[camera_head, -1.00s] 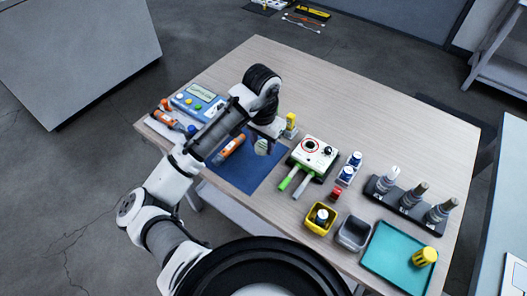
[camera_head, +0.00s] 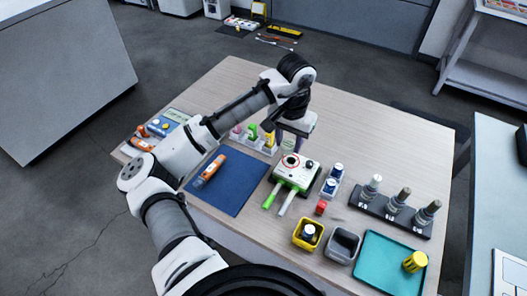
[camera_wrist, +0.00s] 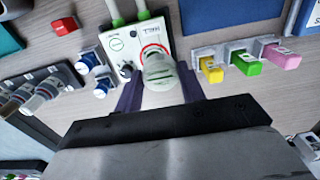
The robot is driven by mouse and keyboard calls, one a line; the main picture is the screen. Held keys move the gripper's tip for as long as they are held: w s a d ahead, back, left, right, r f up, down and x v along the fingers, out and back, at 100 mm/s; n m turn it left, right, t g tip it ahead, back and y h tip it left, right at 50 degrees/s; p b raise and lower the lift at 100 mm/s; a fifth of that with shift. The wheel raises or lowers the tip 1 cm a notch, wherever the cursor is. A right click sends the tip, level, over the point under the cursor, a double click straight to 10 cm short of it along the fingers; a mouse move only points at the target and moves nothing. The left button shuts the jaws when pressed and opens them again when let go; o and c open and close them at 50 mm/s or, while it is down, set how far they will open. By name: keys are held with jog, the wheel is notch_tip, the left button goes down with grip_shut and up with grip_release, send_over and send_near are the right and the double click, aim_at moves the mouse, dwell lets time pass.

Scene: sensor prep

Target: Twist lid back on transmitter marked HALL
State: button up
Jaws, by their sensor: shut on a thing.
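The transmitter marked HALL (camera_wrist: 122,45) is a white box with a red ring on its top and a green and a white stub at its front. In the head view the transmitter (camera_head: 297,175) stands right of the blue mat. My gripper (camera_wrist: 160,84) is shut on a pale grey-white round lid (camera_wrist: 160,72), which lies between its purple fingers. In the wrist view the lid overlaps the red ring and hides part of it. I cannot tell whether it touches the transmitter. In the head view my gripper (camera_head: 289,142) is just behind and above the transmitter.
An orange tool (camera_head: 209,169) lies on the blue mat (camera_head: 232,190). Pink, green and yellow blocks (camera_wrist: 244,62) stand in a row beside the transmitter.

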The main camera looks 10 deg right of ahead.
jog(key=shift+d+r, duration=0.15)
jog(key=shift+d, duration=0.5)
jog(key=shift+f+b, duration=1.8)
jog(key=shift+b, duration=0.2)
jog(key=shift+s+r+p, duration=0.1)
jog(key=shift+p, duration=0.6)
jog(key=shift+f, duration=1.15)
dwell(0.7)
jog(key=o, duration=1)
jog(key=shift+o, duration=0.2)
jog(key=shift+r+p, duration=0.35)
